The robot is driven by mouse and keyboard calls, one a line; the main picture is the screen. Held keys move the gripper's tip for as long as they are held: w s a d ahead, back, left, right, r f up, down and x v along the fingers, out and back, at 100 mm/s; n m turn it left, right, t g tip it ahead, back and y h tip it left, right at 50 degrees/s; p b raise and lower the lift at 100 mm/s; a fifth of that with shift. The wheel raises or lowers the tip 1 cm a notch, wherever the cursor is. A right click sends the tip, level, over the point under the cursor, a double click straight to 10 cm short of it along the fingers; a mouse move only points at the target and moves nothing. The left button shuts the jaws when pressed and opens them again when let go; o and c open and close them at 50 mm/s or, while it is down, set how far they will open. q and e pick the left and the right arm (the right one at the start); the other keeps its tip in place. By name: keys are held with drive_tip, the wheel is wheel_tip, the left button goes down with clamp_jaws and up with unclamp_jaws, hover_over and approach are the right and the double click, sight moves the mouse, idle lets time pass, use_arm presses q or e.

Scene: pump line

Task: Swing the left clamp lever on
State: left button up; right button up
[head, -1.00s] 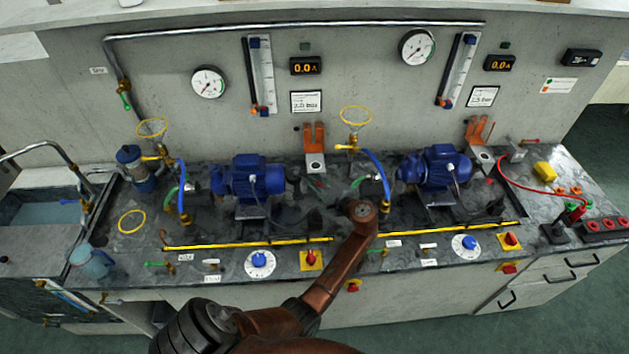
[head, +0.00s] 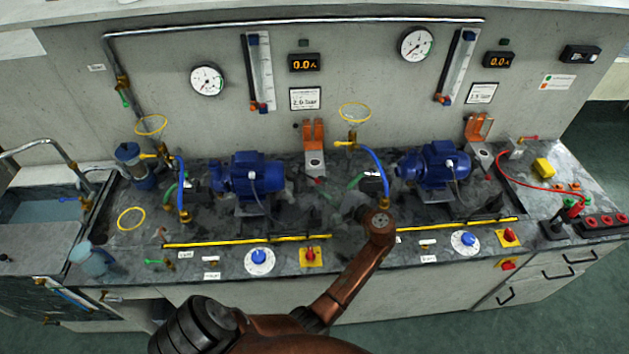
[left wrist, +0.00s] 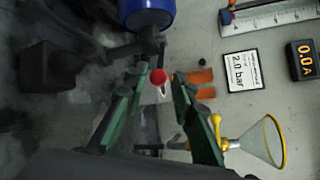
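The left clamp lever ends in a red ball knob (left wrist: 158,76). In the left wrist view the knob lies between my left gripper's two green fingers (left wrist: 160,84), with a gap on both sides. The fingers are open. In the head view my left gripper (head: 322,190) is small and dark, beside the left blue pump (head: 250,178) and in front of the orange bracket (head: 314,135). Most of the lever below the knob is hard to make out. My right gripper is in neither view.
A yellow funnel (left wrist: 262,143) and its valve stand close to one finger in the left wrist view. The right blue pump (head: 436,163) stands further right. A yellow strip (head: 250,241) runs along the bench front. Gauges and displays hang on the back wall.

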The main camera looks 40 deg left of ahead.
use_arm(q)
drive_tip(key=shift+v, duration=2.3)
drive_tip(key=shift+c, duration=0.3)
